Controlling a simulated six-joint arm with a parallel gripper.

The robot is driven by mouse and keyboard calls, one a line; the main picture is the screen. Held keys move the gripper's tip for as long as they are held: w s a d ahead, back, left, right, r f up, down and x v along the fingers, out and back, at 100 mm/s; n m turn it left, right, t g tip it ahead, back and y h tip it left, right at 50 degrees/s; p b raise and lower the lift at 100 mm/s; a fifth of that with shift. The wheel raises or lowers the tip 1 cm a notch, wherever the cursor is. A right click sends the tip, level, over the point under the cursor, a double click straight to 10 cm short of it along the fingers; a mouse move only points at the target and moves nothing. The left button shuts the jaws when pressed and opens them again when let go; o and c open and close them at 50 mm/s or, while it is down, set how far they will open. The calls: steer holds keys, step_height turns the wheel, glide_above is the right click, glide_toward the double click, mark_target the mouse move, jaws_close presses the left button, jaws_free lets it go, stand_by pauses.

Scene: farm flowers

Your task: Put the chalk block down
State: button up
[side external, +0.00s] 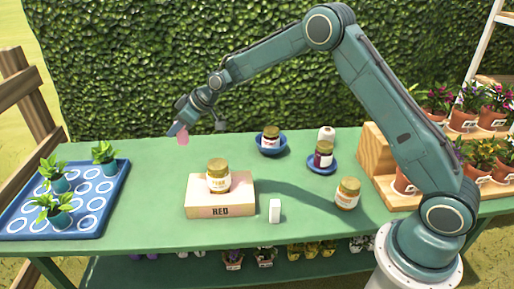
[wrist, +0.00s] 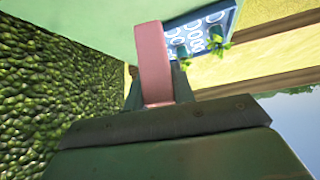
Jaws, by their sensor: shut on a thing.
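A pink block (side external: 183,138), which looks like the chalk block, is held in my gripper (side external: 179,129) in the side view. It hangs above the back left part of the green table (side external: 150,165), clear of the surface. In the wrist view the pink block (wrist: 153,60) sticks out from my gripper (wrist: 157,103) as a long upright bar. My gripper is shut on it; the fingers are largely hidden. A small white block (side external: 275,211) stands on the table right of the wooden block marked RED (side external: 220,210).
A jar (side external: 218,176) stands on the RED block. Two jars stand on blue dishes (side external: 270,148) (side external: 322,160), another jar (side external: 347,193) on the table. A blue tray (side external: 93,222) with potted plants is at left.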

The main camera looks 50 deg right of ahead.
steer(key=s+d+m+t+h, duration=0.1)
steer(key=s+d+m+h, duration=0.15)
steer(key=d, duration=2.35)
steer(key=s+d+m+h, duration=0.1)
steer(key=s+d, duration=0.3)
steer(key=d, duration=0.3)
steer(key=s+d+m+h, duration=0.15)
steer(key=s+d, duration=0.25)
steer(key=d, duration=0.4)
steer(key=s+d+m, duration=0.1)
steer(key=s+d, duration=0.3)
steer(key=d, duration=0.3)
steer(key=shift+a+f, duration=0.1)
steer(key=shift+f, duration=9.75)
steer(key=shift+f, duration=0.1)
steer(key=o, duration=1)
steer(key=v, duration=1.2)
steer(key=shift+s, duration=0.15)
